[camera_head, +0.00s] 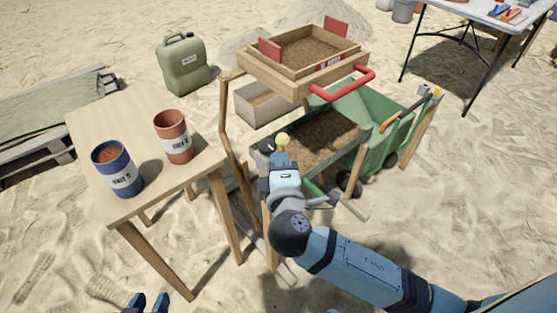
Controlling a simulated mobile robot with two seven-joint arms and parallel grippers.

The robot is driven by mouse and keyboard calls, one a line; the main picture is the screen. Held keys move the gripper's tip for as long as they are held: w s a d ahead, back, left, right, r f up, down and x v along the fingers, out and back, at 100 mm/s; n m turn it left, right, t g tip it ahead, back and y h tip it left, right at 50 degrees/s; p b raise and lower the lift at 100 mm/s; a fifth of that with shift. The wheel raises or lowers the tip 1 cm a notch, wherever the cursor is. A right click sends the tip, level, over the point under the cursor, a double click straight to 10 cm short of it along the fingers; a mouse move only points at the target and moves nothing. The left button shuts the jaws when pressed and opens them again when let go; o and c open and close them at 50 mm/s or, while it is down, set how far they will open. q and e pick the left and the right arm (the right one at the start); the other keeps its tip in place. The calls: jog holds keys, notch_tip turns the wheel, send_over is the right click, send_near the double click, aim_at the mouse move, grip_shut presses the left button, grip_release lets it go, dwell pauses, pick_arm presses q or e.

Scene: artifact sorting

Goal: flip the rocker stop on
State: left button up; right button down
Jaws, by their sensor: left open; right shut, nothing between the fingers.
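The rocker is a wooden sieve box (300,68) filled with brown soil, with red end plates and a red bar handle (345,85), on a wooden frame. A small yellow knob (283,139) shows at the near left corner of the frame; it may be the stop. My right gripper (279,158) is shut and empty just in front of this knob; I cannot tell whether they touch. The gripper hides the knob's base. My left gripper (149,302) is open and empty at the bottom left edge, only its blue fingertips showing.
A wooden table (130,190) at left holds a blue tin (118,175) and a red-brown tin (175,145). A green wheelbarrow (375,130) stands under the rocker. A small grey and yellow fitting (428,91) tops a right post. A green jerrycan (184,65) stands behind.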

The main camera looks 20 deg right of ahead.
pick_arm(q)
notch_tip(320, 180, up, 9)
jog(key=s+a+g+y+p, duration=0.1)
jog(key=a+p, duration=0.1)
jog(key=p, duration=1.9)
jog(key=shift+s+a+f, duration=0.15)
jog(key=shift+s+a, duration=0.1)
jog(key=shift+a, duration=0.05)
pick_arm(e)
jog(key=w+d+f+m+g+y, duration=0.3)
jog(key=d+m+g+y, duration=0.2)
jog(key=d+m, duration=0.3)
jog(key=shift+d+m+y, duration=0.25)
jog(key=shift+m+y, duration=0.05)
pick_arm(q)
jog(key=shift+d+r, duration=0.1)
jog(key=shift+r, duration=0.2)
pick_arm(e)
jog(key=shift+w+f, duration=0.1)
pick_arm(q)
jog(key=shift+r, duration=0.1)
